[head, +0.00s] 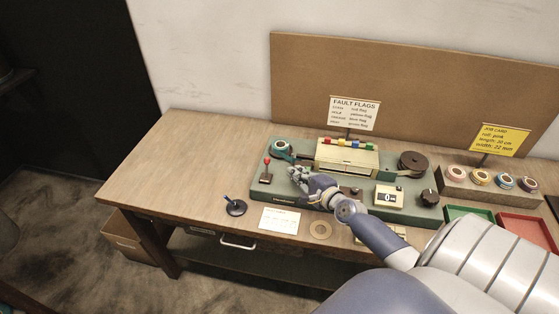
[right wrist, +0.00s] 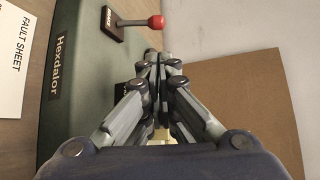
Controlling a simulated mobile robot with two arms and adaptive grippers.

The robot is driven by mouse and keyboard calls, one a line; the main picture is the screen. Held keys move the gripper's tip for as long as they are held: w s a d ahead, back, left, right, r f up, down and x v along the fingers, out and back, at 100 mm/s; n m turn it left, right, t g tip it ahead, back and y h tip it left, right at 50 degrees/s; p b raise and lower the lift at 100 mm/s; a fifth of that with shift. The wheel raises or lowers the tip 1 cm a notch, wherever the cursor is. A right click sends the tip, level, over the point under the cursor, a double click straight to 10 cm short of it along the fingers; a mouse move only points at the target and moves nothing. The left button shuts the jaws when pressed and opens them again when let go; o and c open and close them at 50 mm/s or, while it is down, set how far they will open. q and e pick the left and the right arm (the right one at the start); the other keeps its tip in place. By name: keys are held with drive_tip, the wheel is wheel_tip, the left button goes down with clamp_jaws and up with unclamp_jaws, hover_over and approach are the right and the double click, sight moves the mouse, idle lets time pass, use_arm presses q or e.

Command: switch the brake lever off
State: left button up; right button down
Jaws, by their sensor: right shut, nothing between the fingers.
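The brake lever, a red ball knob on a thin stem (head: 266,170), stands on a dark base plate at the left end of the green winding machine (head: 283,196). In the right wrist view the red knob (right wrist: 155,22) shows at the top, its stem running left to a small labelled base. My right gripper (head: 294,173) is just right of the lever over the machine, apart from it. In the right wrist view its fingers (right wrist: 163,60) are together and empty, pointing toward the lever side. It partly hides the machine's middle. My left gripper is out of view.
A teal tape roll (head: 281,148) sits behind the lever. A cream box with coloured flags (head: 347,156) and a brown roll (head: 412,162) stand behind and right of my gripper. A small black joystick-like stand (head: 236,207) is front left. The table's left part is clear.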

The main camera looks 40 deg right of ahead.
drive_tip(key=shift+a, duration=0.1)
drive_tip(key=shift+w+f, duration=0.1)
drive_tip(key=shift+w, duration=0.35)
drive_tip(key=b+x, duration=0.2)
drive_tip(key=x, duration=0.5)
drive_tip(key=shift+w+f, duration=0.2)
drive_tip(key=shift+w, duration=0.1)
drive_tip(key=shift+w+f+b, duration=0.1)
drive_tip(key=shift+w+b, duration=0.2)
drive_tip(key=shift+w, duration=0.4)
drive_tip(key=shift+a+n+t+b, duration=0.1)
drive_tip(key=shift+n+t+b, duration=0.2)
drive_tip(key=shift+b, duration=0.1)
drive_tip(key=shift+s, duration=0.1)
drive_tip(key=shift+t+b, duration=0.3)
